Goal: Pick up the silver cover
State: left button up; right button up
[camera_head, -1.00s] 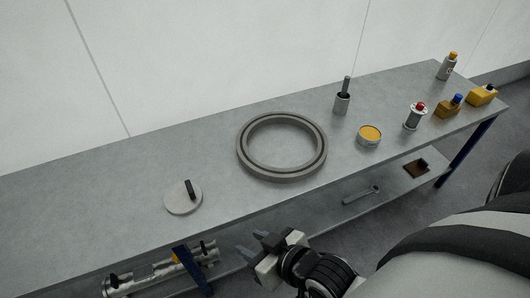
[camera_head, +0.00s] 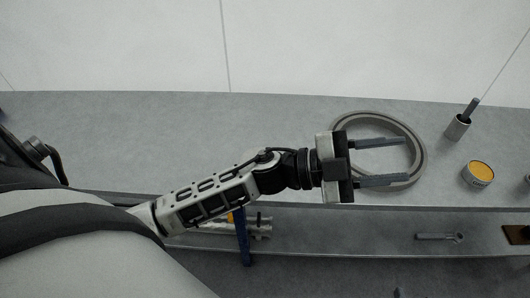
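My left gripper (camera_head: 406,160) reaches in from the left over the workbench. It is open, its two fingers spread apart and pointing right, with nothing visible between them. In this view the fingers lie across the grey ring (camera_head: 421,145); I cannot tell whether they touch it. The silver cover, a round pale disc with an upright black handle in the earlier frame, does not show now. It may be hidden behind my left arm, left of the ring. My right gripper is not in view.
The workbench (camera_head: 150,135) is clear on its left. Right of the ring stand a grey cup with a dark handle (camera_head: 458,127) and a tin with a yellow top (camera_head: 480,174). A wrench (camera_head: 440,237) and a metal cylinder (camera_head: 215,228) lie on the lower shelf.

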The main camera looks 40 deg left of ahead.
aim_at(247, 155)
pick_arm(q)
jog(key=w+a+f+m+g+y+b, duration=0.25)
jog(key=a+f+m+g+y, duration=0.35)
jog(key=f+m+g+y, duration=0.4)
jog(key=w+a+r+n+y+b, duration=0.15)
jog(key=a+y, duration=0.35)
jog(key=a, duration=0.5)
jog(key=w+a+n+y+b, duration=0.1)
jog(key=w+a+y, duration=0.25)
jog(key=a, duration=0.65)
jog(key=shift+y, duration=0.35)
jog(key=f, duration=0.6)
jog(key=f+b, duration=0.1)
jog(key=f, duration=0.2)
jog(key=shift+s+a+f, duration=0.1)
jog(key=shift+a, duration=0.2)
jog(key=shift+f, duration=0.7)
notch_tip(247, 155, down, 5)
jog(key=shift+a+r+b, duration=0.1)
jog(key=shift+a+b, duration=0.05)
jog(key=shift+b, duration=0.4)
grip_shut()
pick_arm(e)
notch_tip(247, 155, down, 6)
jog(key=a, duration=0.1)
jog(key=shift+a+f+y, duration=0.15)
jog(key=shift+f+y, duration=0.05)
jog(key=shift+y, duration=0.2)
